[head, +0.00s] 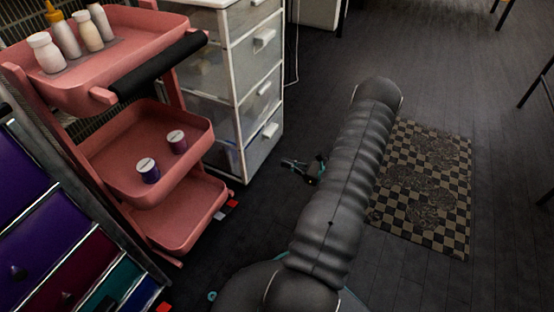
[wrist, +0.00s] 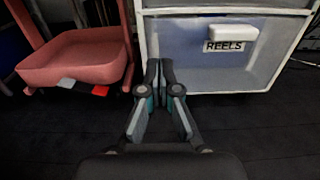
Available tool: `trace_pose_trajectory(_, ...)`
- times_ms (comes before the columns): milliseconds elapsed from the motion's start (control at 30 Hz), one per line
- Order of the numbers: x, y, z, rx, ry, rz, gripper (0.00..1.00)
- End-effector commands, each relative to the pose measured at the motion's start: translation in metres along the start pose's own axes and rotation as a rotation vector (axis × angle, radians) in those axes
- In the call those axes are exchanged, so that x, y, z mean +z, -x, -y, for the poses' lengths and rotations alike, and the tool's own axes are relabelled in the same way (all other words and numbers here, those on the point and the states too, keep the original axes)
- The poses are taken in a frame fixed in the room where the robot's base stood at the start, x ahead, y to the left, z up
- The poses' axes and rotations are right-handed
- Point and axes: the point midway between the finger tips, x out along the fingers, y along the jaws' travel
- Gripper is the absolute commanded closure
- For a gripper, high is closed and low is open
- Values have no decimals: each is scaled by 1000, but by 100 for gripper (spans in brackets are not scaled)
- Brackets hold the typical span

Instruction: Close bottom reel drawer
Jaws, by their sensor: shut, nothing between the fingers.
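The bottom reel drawer (wrist: 225,66) is a translucent front in a white frame, with a white handle (wrist: 232,33) and a REELS label (wrist: 224,46). In the head view the bottom drawer (head: 264,148) is the lowest of the white drawer unit. It looks about in line with the drawers above; I cannot tell whether it stands slightly out. My gripper (wrist: 159,68) is shut and empty, low over the floor, in front of the drawer's left edge. In the head view my gripper (head: 291,163) is right of the drawer unit. Contact with the drawer front cannot be told.
A pink cart (head: 178,212) with jars and bottles stands left of the drawer unit; its lowest tray also shows in the wrist view (wrist: 75,72). Coloured drawers (head: 40,235) stand at the near left. A checkered mat (head: 425,185) lies right of my arm. Dark floor beyond is clear.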

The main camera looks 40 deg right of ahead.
Motion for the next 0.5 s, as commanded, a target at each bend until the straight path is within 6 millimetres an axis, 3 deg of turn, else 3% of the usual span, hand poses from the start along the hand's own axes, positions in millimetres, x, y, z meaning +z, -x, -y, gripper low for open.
trace_pose_trajectory(500,0,-95,-2,8,1,-1,100)
